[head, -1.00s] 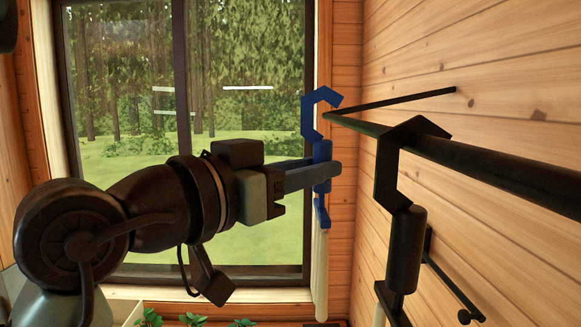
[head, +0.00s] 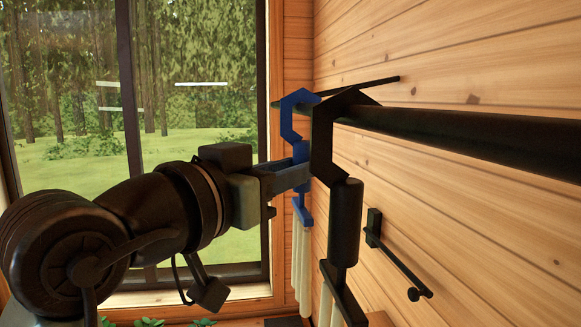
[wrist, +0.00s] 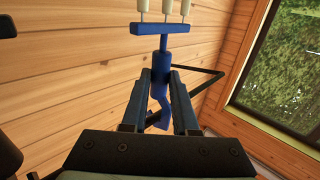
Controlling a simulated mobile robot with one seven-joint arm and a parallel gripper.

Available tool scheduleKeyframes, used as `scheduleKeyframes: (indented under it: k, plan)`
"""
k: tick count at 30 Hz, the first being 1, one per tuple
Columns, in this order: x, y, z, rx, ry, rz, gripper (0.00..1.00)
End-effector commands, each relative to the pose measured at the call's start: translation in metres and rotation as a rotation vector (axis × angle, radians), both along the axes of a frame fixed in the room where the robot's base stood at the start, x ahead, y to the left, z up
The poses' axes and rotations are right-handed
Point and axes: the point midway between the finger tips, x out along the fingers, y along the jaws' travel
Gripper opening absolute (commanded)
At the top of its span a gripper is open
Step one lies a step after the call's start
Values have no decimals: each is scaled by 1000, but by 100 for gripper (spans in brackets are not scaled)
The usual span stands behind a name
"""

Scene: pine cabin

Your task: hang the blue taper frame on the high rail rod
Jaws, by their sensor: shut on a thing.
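The blue taper frame (head: 302,150) has an open hook at its top, a round grip and a crossbar with cream tapers below. My gripper (head: 300,176) is shut on its grip and holds it upright. The wrist view shows the blue crossbar (wrist: 163,28) and tapers beyond my fingertips (wrist: 160,78). The dark high rail rod (head: 460,132) runs from the right towards the window. In the head view the blue hook overlaps the rod's far end; whether it sits over the rod or beside it I cannot tell.
A black taper frame (head: 345,225) hangs on the rod nearer the camera and partly hides the blue one. A thin dark bar (head: 365,87) joins the rod's far end to the plank wall. A lower dark rod (head: 400,266) is on the wall. The window (head: 190,100) is behind.

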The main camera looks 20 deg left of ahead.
Motion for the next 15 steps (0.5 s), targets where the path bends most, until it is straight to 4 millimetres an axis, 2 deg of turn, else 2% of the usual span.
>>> scheduleKeyframes:
  k: [6, 7, 12, 15]
  plan:
    - [0, 0, 0, 0, -1, 0, 0]
    - [0, 0, 0, 0, -1, 0, 29]
    - [0, 0, 0, 0, -1, 0, 60]
    - [0, 0, 0, 0, 0, 0, 62]
